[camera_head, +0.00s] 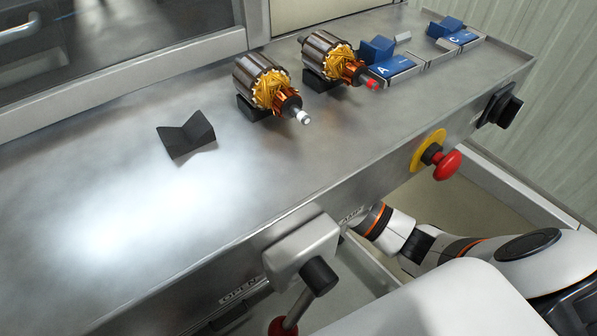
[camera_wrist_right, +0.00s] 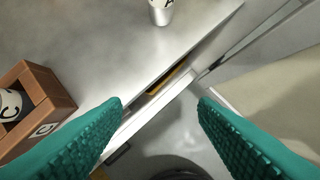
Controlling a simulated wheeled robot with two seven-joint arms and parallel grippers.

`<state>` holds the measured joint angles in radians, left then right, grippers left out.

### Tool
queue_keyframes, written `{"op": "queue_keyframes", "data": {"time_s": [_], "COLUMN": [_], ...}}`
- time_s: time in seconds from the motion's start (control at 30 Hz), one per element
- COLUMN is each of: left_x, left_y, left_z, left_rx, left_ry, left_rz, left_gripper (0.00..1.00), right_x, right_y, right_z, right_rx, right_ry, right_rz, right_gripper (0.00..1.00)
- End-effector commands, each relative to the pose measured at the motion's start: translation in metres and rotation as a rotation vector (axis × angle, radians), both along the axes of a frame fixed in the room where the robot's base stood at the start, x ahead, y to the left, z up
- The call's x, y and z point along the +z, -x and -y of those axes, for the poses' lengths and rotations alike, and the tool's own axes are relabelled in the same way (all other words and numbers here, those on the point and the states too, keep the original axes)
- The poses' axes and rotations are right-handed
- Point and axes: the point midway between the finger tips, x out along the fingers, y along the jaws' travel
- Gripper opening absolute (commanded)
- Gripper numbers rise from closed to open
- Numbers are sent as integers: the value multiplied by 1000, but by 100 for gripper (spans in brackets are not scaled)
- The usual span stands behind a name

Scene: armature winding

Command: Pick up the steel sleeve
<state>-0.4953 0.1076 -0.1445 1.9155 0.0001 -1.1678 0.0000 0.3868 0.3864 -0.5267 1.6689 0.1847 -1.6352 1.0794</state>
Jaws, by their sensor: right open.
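In the right wrist view a silvery cylinder (camera_wrist_right: 161,12) with a dark mark on a pale top stands on the metal surface, cut by the top edge. It may be the steel sleeve; I cannot tell for sure. My right gripper (camera_wrist_right: 160,102) has its two teal ribbed fingers wide apart, with nothing between them. The cylinder is beyond the fingertips, apart from them. In the head view my right arm comes in at the lower right, and its gripper is hidden behind the bench's front. I see no loose sleeve in the head view. My left gripper is not in view.
Two copper-wound armatures (camera_head: 268,90) (camera_head: 333,60) rest on dark cradles; one shaft end is pale, the other red. An empty black V-block (camera_head: 187,136), blue blocks (camera_head: 396,66), a red stop button (camera_head: 446,165) and a lever box (camera_head: 303,250) also show. A brown box (camera_wrist_right: 58,92) shows in the wrist view.

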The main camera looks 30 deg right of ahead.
Motion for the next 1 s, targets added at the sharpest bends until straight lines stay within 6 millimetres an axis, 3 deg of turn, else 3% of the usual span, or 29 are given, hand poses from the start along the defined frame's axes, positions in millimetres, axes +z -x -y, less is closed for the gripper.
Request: {"op": "queue_keyframes", "data": {"time_s": [0.2, 0.43, 0.77, 0.97, 1.0], "left_x": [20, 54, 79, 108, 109], "left_y": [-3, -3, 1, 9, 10], "left_z": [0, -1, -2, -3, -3], "left_rx": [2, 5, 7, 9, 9], "left_ry": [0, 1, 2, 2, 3], "left_rz": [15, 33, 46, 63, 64], "left_gripper": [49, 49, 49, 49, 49], "right_x": [13, 12, 13, 12, 1], "right_y": [-16, -51, -74, -100, -101], "right_z": [11, 36, 53, 72, 72], "right_rx": [-35, -34, -33, -33, -31], "right_ry": [8, 6, 6, 6, 6], "right_rz": [12, 12, 12, 10, 8], "right_gripper": [54, 54, 54, 54, 54]}}
